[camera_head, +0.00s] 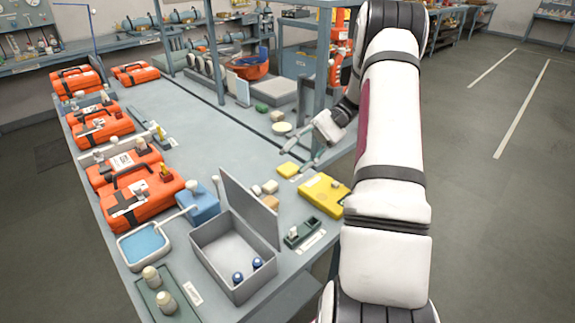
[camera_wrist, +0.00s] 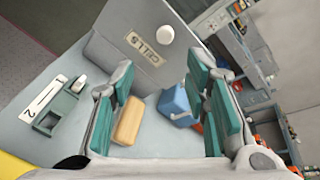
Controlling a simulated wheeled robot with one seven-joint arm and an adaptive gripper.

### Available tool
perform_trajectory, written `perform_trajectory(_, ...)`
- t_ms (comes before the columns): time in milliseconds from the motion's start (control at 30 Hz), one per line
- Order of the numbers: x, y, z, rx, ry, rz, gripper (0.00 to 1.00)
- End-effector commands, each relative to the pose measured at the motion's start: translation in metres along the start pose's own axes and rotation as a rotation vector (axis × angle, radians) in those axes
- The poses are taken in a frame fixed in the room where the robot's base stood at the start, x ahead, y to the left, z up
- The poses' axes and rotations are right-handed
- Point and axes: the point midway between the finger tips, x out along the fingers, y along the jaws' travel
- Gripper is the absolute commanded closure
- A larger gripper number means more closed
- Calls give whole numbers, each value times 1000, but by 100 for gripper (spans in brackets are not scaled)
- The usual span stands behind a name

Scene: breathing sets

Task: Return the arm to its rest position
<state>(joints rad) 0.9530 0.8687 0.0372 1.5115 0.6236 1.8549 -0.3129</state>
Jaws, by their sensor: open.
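My arm (camera_head: 392,130) reaches up and forward on the right side of the head view. My gripper (camera_head: 299,158) hangs over the right side of the long table, its fingers spread with nothing between them. In the wrist view my gripper (camera_wrist: 163,112) shows two teal-padded fingers well apart. Between and beyond them I see a tan block (camera_wrist: 128,121), a blue box (camera_wrist: 177,104) and a grey panel with a label (camera_wrist: 146,49). These look apart from the fingers.
The long grey table (camera_head: 215,135) holds orange cases (camera_head: 143,205) along its left, an open grey bin (camera_head: 207,262) with two blue-and-white items, and a yellow case (camera_head: 322,195). A blue-grey post (camera_head: 322,80) stands close to my wrist. Floor (camera_head: 500,190) at right is clear.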

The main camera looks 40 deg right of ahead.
Motion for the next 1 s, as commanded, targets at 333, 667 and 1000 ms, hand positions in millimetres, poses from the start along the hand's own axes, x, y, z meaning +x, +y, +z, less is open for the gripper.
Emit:
perform_trajectory(333,-3,0,0,0,-1,0,57)
perform_trajectory(667,-3,-1,1,-1,0,4,57)
perform_trajectory(1000,43,-54,46,-51,98,284,57)
